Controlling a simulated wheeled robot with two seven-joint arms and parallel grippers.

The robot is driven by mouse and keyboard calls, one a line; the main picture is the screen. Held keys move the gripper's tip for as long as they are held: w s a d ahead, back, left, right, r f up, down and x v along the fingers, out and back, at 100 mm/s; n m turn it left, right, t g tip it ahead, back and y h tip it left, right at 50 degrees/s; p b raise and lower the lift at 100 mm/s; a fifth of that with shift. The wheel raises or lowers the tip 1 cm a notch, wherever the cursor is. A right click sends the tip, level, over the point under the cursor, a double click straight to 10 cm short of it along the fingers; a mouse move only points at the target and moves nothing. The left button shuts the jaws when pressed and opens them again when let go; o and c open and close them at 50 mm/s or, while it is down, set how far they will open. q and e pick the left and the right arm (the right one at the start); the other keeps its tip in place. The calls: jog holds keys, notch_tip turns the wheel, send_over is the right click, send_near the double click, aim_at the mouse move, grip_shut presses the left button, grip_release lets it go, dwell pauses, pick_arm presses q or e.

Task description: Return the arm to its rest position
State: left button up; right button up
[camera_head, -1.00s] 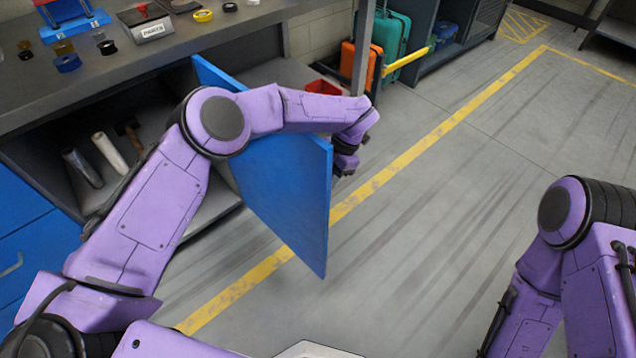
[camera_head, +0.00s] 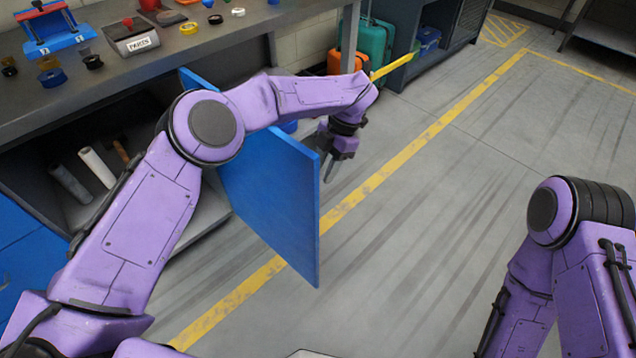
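My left arm (camera_head: 145,215) comes in from the left and reaches over the top of the open blue cabinet door (camera_head: 270,205). Its wrist bends down on the far side of the door. My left gripper (camera_head: 330,172) hangs there, pointing down, over the grey floor and just beyond the door's free edge. Its fingers are small and seen from the side, so their opening cannot be made out. Nothing shows between them. My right arm (camera_head: 565,265) is bent at the right edge of the picture. Its gripper is out of the picture.
The open shelf below holds rolls (camera_head: 97,167). Orange (camera_head: 340,61) and teal (camera_head: 377,45) cases stand behind the arm. The floor right of the yellow line (camera_head: 420,140) is clear.

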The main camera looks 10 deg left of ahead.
pick_arm(q)
jog(key=shift+v, duration=1.65)
